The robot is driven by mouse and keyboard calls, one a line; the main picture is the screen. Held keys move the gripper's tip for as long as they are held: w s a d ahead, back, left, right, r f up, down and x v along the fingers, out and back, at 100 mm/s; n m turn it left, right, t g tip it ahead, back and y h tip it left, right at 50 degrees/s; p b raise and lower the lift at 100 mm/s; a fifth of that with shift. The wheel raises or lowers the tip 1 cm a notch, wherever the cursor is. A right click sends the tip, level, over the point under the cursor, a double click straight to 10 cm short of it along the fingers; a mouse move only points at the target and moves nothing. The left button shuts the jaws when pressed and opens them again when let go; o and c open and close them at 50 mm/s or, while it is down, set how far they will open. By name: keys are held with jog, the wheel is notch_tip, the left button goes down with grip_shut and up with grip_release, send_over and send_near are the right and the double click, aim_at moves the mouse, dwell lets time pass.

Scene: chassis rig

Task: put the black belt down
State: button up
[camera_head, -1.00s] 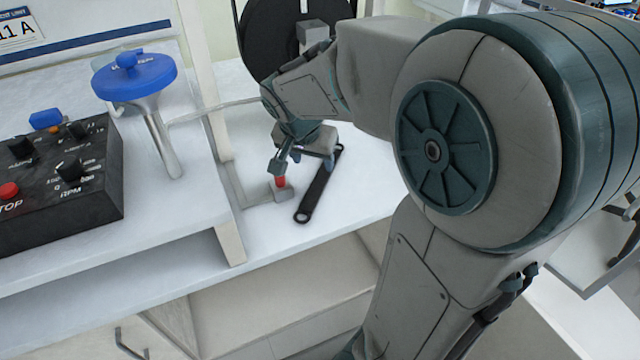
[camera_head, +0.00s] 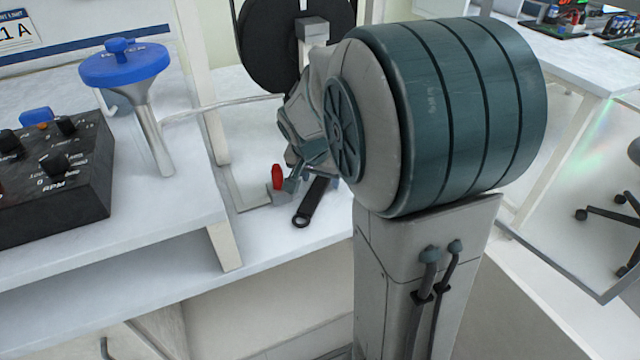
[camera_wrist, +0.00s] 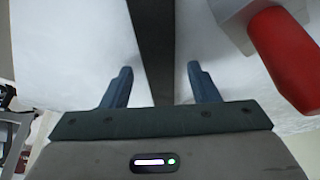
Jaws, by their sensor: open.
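The black belt (camera_head: 307,208) is a dark flat strip with a rounded, holed end. It lies on the white bench top, and its far part is hidden behind my arm. In the wrist view the belt (camera_wrist: 153,45) runs between the two blue fingers of my gripper (camera_wrist: 160,88). The fingers are apart, with white surface showing on both sides of the belt, and neither finger visibly touches it. In the head view my gripper (camera_head: 305,178) is low over the belt and partly hidden by the arm.
A red-handled part (camera_head: 277,177) on a grey metal base stands just left of the belt; its red handle (camera_wrist: 285,55) is close at right in the wrist view. A blue-capped post (camera_head: 125,65) and a black control box (camera_head: 55,170) stand further left. A black disc (camera_head: 270,45) is behind.

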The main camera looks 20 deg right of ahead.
grip_shut()
